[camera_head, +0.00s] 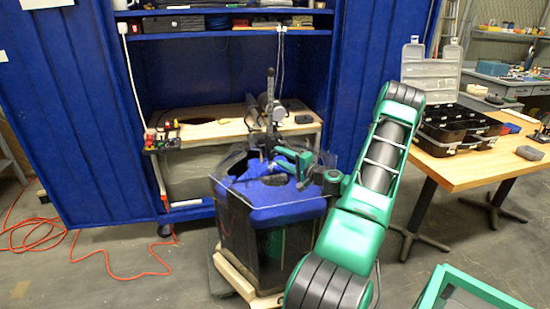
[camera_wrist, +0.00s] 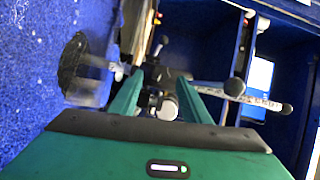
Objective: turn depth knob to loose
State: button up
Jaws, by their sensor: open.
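The clear-walled tank (camera_head: 265,240) stands on the floor in front of the blue cabinet, with blue showing inside. A metal assembly (camera_head: 271,105) with an upright post and black parts rises at its back edge. My gripper (camera_head: 283,160) is over the tank's top, near the lower part of this assembly. In the wrist view my gripper (camera_wrist: 158,92) is open. A small round pale-and-dark piece (camera_wrist: 166,107) shows between its fingers, apparently untouched. It may be the depth knob, but I cannot tell for sure. No loose or tight marking is readable.
A wooden bench (camera_head: 215,130) stands behind the tank inside the blue cabinet (camera_head: 75,120). A wooden table (camera_head: 470,170) with open black cases (camera_head: 455,132) is at the right. An orange cable (camera_head: 105,275) lies on the floor at the left.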

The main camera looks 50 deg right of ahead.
aim_at(275, 154)
jog(key=shift+w+d, duration=0.1)
jog(key=shift+w, duration=1.35)
jog(key=c, duration=1)
jog(key=shift+c, duration=0.2)
jog(key=shift+n, duration=0.4)
jog(key=shift+r+n+g, duration=0.15)
jog(key=shift+n+g, duration=0.65)
jog(key=shift+n, duration=0.2)
jog(key=shift+n+g+h, duration=0.8)
jog(key=shift+n+g, duration=0.1)
jog(key=shift+n, duration=0.5)
